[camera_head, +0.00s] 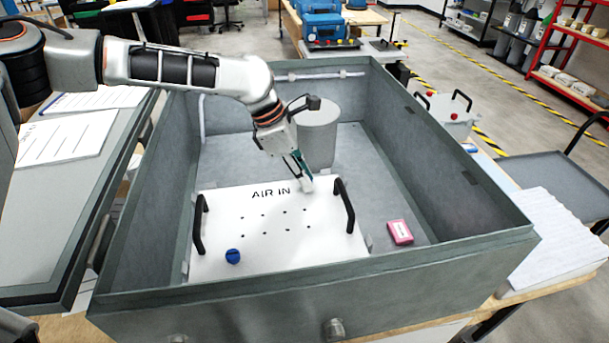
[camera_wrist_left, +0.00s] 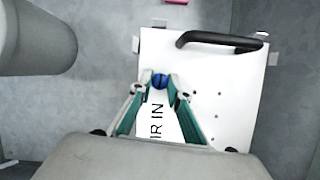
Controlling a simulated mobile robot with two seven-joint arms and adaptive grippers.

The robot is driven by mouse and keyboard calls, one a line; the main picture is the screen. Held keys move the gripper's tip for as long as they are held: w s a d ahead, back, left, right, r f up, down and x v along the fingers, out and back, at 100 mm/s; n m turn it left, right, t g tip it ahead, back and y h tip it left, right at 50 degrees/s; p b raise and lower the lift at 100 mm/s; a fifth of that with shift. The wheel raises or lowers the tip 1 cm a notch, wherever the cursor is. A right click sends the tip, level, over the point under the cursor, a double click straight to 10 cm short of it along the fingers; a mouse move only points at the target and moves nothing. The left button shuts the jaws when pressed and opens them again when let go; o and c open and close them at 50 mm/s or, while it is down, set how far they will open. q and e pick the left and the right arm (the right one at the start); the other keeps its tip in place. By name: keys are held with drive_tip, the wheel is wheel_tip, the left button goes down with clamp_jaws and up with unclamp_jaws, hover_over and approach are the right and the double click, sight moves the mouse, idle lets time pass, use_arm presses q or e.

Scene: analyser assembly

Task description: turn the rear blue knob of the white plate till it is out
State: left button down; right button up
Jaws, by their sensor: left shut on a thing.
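The white plate (camera_head: 225,214) lies on the floor of the grey box, marked "AIR IN", with a black handle at each side. My left gripper (camera_head: 306,180) reaches down over the plate's rear right corner. In the left wrist view the rear blue knob (camera_wrist_left: 160,81) sits between the fingertips of my left gripper (camera_wrist_left: 165,86), which are shut on it. In the head view the fingers hide this knob. Another blue knob (camera_head: 233,256) sits at the plate's front left. My right gripper is not in view.
The grey box's walls (camera_head: 430,160) stand around the plate. A grey cylinder (camera_head: 318,130) rises close behind my left gripper; it also shows in the left wrist view (camera_wrist_left: 38,40). A pink box (camera_head: 400,232) lies right of the plate. The plate's right handle (camera_head: 345,205) is near the gripper.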

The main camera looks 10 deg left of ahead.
use_arm(q)
drive_tip(key=shift+s+f+n, duration=0.15)
drive_tip(key=shift+n, duration=0.65)
drive_tip(key=c, duration=1.9)
unclamp_jaws()
drive_tip(key=shift+t, duration=0.3)
drive_tip(key=shift+r, duration=0.25)
drive_tip(key=v, duration=1.1)
drive_tip(key=shift+r, duration=0.3)
